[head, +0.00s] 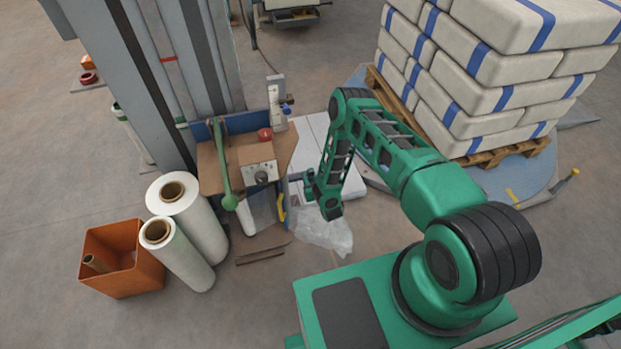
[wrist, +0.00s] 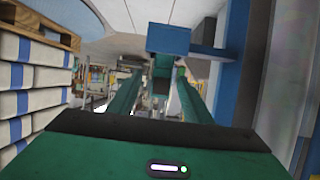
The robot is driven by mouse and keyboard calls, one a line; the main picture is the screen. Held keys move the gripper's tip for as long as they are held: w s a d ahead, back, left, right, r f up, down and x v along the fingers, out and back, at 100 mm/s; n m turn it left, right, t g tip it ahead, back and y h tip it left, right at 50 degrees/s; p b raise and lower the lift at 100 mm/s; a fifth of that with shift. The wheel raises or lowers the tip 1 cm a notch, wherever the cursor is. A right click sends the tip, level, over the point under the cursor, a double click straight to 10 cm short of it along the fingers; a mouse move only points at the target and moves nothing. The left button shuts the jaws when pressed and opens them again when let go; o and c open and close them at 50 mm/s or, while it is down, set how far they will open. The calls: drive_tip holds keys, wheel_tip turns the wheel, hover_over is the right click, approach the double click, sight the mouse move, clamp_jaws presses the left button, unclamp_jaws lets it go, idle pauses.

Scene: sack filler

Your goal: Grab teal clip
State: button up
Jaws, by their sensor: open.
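My gripper (head: 309,187) is at the end of my green arm, low beside the right side of the brown bench (head: 205,170). It is small and dark in the head view, and I see nothing held in it. I cannot make out a teal clip for certain in either view. A small teal-green bit (head: 181,123) shows at the blue panel behind the bench, too small to identify. The wrist view is mostly filled at the bottom by a green housing with a status light, and looks upside down.
White film rolls (head: 180,255) and an orange bin (head: 130,285) stand left. Stacked sacks (head: 480,95) on a pallet (head: 505,152) stand right. Clear plastic (head: 325,235) lies on the floor.

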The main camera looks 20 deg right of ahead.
drive_tip(key=shift+x, duration=3.2)
drive_tip(key=c, duration=1.1)
